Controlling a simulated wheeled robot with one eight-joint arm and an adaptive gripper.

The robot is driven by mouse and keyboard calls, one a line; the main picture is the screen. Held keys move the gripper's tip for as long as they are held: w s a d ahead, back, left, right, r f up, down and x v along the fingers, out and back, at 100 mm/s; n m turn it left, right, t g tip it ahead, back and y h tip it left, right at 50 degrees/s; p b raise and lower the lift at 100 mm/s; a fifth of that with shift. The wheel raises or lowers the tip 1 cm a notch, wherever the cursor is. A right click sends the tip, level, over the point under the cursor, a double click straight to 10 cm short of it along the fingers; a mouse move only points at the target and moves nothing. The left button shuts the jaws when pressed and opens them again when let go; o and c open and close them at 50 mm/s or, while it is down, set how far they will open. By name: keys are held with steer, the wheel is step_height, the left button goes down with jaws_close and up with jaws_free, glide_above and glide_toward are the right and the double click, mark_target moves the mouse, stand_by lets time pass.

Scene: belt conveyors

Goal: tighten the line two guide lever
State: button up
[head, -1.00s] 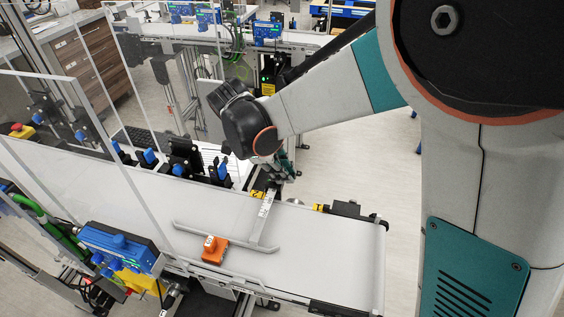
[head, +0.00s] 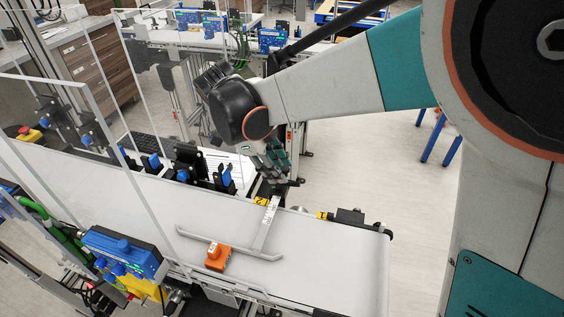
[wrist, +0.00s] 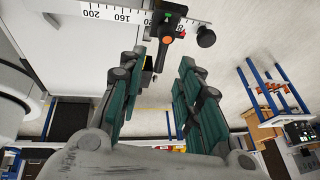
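I take this to be the guide lever. A round black knob (wrist: 206,37) is to its right. The lever lies just beyond the fingertips, with no visible contact.
The white conveyor belt (head: 335,250) carries an orange block (head: 217,257) beside a grey guide rail (head: 205,238). Clear panels (head: 75,180) stand on the left. A blue device (head: 122,252) is on the near side. Open floor (head: 370,165) lies to the right.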

steer(key=v, duration=0.6)
steer(key=shift+r, duration=0.2)
